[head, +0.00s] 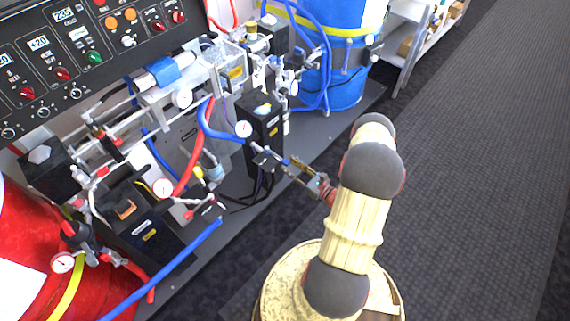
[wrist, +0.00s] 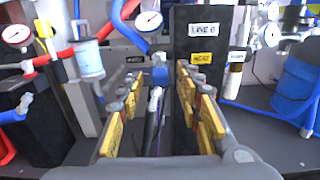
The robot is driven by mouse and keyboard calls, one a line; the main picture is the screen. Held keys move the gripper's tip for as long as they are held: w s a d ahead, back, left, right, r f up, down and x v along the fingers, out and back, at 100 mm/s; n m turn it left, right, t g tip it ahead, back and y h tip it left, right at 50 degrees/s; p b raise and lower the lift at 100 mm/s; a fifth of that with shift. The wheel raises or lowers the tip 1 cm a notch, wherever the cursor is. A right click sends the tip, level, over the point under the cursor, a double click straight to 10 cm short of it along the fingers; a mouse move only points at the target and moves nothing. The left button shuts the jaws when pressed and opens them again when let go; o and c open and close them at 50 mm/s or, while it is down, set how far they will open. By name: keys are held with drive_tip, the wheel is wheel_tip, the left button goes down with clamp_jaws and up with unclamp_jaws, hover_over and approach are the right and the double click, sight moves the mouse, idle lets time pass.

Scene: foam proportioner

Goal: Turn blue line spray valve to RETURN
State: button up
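The blue line spray valve shows in the wrist view as a small blue body (wrist: 160,76) below a blue hose, with a silver lever (wrist: 153,108) pointing toward me. In the head view the valve (head: 264,158) is at the lower front of the black heater box. My gripper (wrist: 157,92) is open, with its yellow-padded fingers on either side of the lever. Whether either pad touches the lever I cannot tell. In the head view my gripper (head: 296,167) is at the valve, and its fingers partly cover it. Small labels beside the valve are too blurred to read surely.
The black box (wrist: 205,85) with a yellow HEAT label stands close by my right finger. A pressure gauge (wrist: 148,22) and hoses hang above. A red hose (head: 192,165) and red drum (head: 35,255) are left; a blue drum (head: 345,75) is behind. The floor at right is clear.

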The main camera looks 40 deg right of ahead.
drive_tip(key=shift+w+a+b, duration=0.1)
drive_tip(key=shift+w+b, duration=0.25)
drive_tip(key=shift+w, duration=1.25)
drive_tip(key=shift+c, duration=0.5)
drive_tip(key=c, duration=0.8)
clamp_jaws()
